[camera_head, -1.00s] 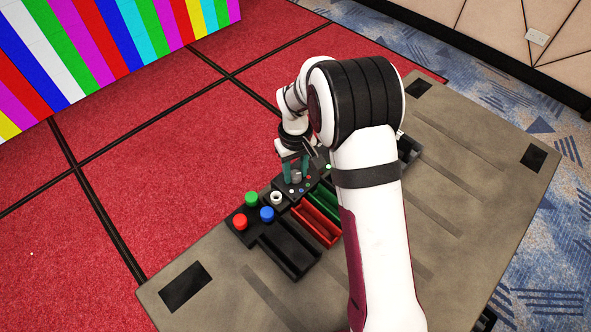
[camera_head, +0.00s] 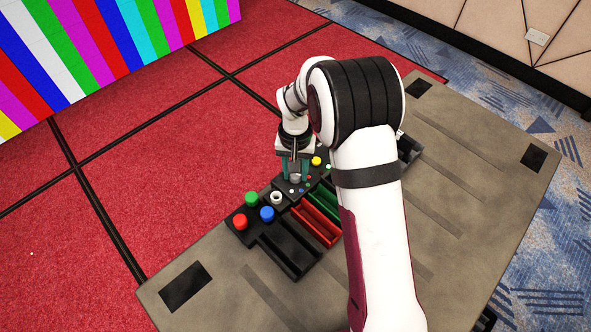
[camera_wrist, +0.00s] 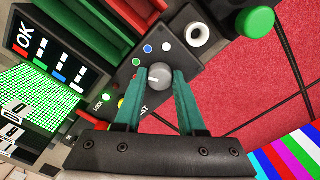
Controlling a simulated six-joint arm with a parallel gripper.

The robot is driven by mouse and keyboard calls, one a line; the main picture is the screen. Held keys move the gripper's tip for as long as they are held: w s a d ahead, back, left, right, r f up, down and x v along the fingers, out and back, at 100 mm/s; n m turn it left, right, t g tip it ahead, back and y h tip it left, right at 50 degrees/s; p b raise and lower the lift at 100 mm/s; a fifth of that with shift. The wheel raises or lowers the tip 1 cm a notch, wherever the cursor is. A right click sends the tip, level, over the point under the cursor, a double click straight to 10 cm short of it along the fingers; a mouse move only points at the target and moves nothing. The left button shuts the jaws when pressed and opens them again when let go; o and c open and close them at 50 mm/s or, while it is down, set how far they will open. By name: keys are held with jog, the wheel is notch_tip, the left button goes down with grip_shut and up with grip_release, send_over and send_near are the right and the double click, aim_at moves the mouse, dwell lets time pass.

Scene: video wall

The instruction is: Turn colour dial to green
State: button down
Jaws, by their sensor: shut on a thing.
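The colour dial (camera_wrist: 158,77) is a round grey knob on a black panel, with a short white mark on its face. Small dots ring it, among them a white dot (camera_wrist: 148,49) and a blue dot (camera_wrist: 166,47). I cannot tell for sure which dot the mark faces. My gripper (camera_wrist: 158,84) has teal fingers, one on each side of the knob, shut on it. In the head view my gripper (camera_head: 297,172) points down at the panel, with the grey dial (camera_head: 295,178) between its fingers.
Green (camera_head: 252,198), blue (camera_head: 267,214) and red (camera_head: 240,222) buttons and a white ring-shaped part (camera_head: 276,197) stand nearby. A yellow button (camera_head: 316,161) is right of my gripper. Red trays (camera_head: 318,222) lie in front. A screen reading OK (camera_wrist: 40,38) shows in the wrist view.

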jog(key=shift+m, duration=0.6)
jog(key=c, duration=0.5)
grip_release()
notch_tip(320, 180, up, 16)
jog(key=shift+f, duration=0.1)
